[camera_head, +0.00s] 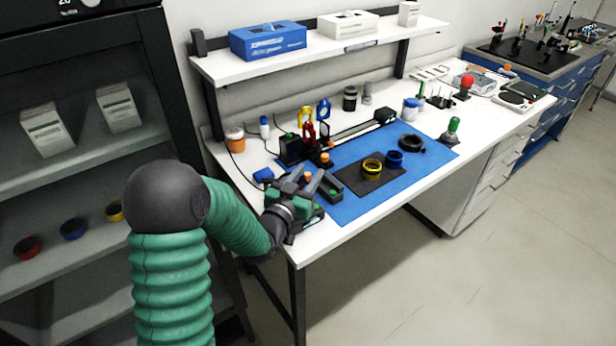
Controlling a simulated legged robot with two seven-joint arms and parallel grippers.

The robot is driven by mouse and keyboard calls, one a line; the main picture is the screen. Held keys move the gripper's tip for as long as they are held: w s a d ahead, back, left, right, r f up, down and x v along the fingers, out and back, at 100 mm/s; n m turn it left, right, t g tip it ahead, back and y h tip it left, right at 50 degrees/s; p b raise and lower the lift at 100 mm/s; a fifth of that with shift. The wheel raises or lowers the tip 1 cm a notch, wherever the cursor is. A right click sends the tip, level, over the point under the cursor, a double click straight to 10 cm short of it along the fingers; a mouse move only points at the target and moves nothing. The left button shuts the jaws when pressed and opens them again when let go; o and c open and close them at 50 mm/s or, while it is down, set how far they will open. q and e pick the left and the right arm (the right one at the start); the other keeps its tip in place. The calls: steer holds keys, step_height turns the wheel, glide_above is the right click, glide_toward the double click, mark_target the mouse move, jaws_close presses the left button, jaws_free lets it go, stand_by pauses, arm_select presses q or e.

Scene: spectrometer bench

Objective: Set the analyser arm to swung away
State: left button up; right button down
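A dark optical setup stands on the blue mat (345,209) of the white bench. It has a black block (291,150) at its left end and a long black bar (355,128) running to a black end piece (384,116) at the back right. Red (308,132), yellow (304,114) and blue (323,109) ring mounts stand by the block. I cannot tell for certain which part is the analyser arm. My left gripper (309,174) is at the bench's near left corner, in front of the block; its fingers look apart and empty. My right gripper is out of view.
A black ring (411,143) and a green-topped joystick (451,130) stand to the right. A raised shelf (270,67) with boxes overhangs the bench's back. A dark cabinet (155,75) stands left.

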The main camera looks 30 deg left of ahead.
arm_select(q)
jaws_close()
stand_by(1.4)
